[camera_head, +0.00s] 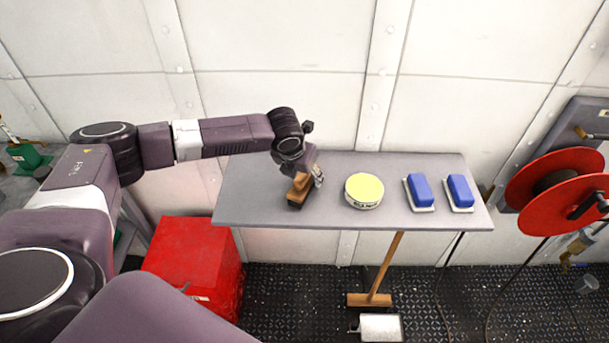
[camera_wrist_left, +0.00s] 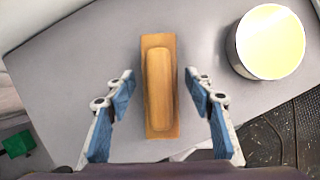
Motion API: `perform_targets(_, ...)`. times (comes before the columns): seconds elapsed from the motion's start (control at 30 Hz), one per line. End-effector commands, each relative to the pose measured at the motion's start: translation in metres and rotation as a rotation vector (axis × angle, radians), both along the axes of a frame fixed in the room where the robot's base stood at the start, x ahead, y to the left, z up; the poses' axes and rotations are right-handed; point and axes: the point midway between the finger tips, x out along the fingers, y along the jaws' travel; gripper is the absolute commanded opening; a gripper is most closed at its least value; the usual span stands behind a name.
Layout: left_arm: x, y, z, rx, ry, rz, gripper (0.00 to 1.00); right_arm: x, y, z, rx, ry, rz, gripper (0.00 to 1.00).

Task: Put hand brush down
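The hand brush (camera_head: 299,190) is a wooden block with a raised handle. My left gripper (camera_head: 316,177) is right at the brush, above the table. In the left wrist view the brush (camera_wrist_left: 160,95) lies lengthwise between the two blue-padded fingers of my left gripper (camera_wrist_left: 161,84). The fingers are spread, with a gap on each side of the brush. Its underside is hidden. My right gripper is not in view.
A round tin with a yellow top (camera_head: 364,191) stands right of the brush, then two blue blocks (camera_head: 419,189) (camera_head: 460,190) on pale bases. A red box (camera_head: 194,262) is on the floor at the left. A broom (camera_head: 383,270) leans under the table. Red reels (camera_head: 560,185) hang at the right.

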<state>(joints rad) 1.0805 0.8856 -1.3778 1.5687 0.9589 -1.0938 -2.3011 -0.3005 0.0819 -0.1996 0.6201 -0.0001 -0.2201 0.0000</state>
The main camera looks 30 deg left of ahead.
Motion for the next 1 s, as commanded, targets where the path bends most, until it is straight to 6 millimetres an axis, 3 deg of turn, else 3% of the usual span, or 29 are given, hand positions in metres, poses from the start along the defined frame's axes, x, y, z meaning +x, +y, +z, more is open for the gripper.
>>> perform_targets(0.37, -0.002, 0.0, 0.007, 0.0, -0.001, 0.0, 0.5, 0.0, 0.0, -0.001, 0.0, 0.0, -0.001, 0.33)
perform_targets(0.8, -0.035, -0.002, 0.085, 0.0, -0.004, 0.0, 0.5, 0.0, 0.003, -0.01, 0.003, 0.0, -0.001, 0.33)
perform_targets(1.0, -0.044, -0.003, 0.107, 0.0, -0.001, 0.001, 0.5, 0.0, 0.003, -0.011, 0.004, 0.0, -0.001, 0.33)
